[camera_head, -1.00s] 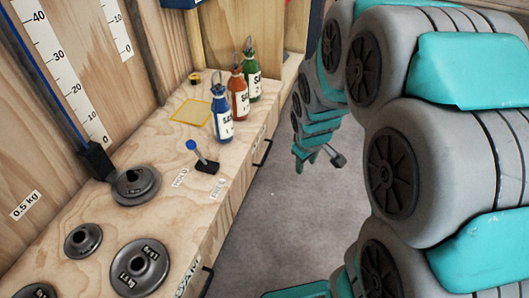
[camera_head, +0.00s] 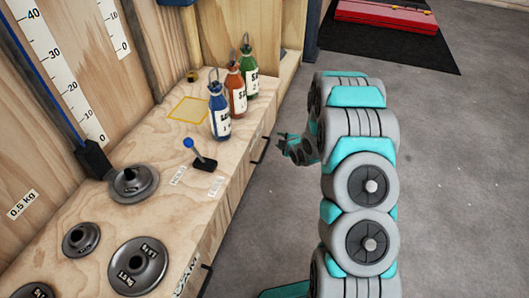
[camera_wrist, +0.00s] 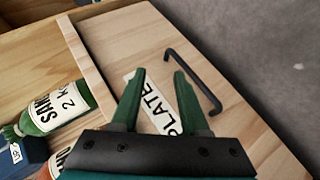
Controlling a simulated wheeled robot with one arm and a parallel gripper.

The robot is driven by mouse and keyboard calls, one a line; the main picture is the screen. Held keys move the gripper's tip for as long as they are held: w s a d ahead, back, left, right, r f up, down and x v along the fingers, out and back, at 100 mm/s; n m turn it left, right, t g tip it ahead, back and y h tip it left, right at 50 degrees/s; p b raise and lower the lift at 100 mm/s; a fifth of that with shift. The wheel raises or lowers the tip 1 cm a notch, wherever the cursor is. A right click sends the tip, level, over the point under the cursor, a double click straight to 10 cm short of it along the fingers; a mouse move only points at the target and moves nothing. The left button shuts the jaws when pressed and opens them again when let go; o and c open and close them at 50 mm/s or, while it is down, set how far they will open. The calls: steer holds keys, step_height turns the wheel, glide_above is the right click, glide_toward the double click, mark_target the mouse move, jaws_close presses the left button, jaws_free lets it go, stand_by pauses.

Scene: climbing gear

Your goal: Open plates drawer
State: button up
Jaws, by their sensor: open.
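The plates drawer front (camera_wrist: 126,44) is pale wood with a white label reading "PLATE" (camera_wrist: 150,98), the rest of the word hidden by my gripper. Its black bar handle (camera_wrist: 196,80) runs beside the label in the wrist view. In the head view the handle (camera_head: 262,151) shows on the bench's front face, and the drawer looks shut. My gripper (camera_wrist: 160,74) is open with two green fingers, in front of the label. The handle lies just right of the right finger and not between the fingers. My gripper (camera_head: 284,141) shows small in the head view, right of the handle.
On the bench top (camera_head: 130,207) stand blue (camera_head: 220,115), red (camera_head: 236,95) and green (camera_head: 249,75) bottles, a small lever (camera_head: 203,160) and several weight plates (camera_head: 138,266). Another drawer handle (camera_head: 206,280) is nearer. Grey floor (camera_head: 460,170) is open to the right.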

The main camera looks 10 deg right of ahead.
mark_target(265, 150)
steer(key=s+a+f+n+t+y, duration=0.35)
steer(key=f+t, duration=0.35)
steer(key=f, duration=0.3)
steer(key=shift+t, duration=0.3)
steer(key=shift+b+x, duration=0.55)
steer(key=shift+x, duration=3.05)
steer(key=shift+a, duration=0.1)
jaws_close()
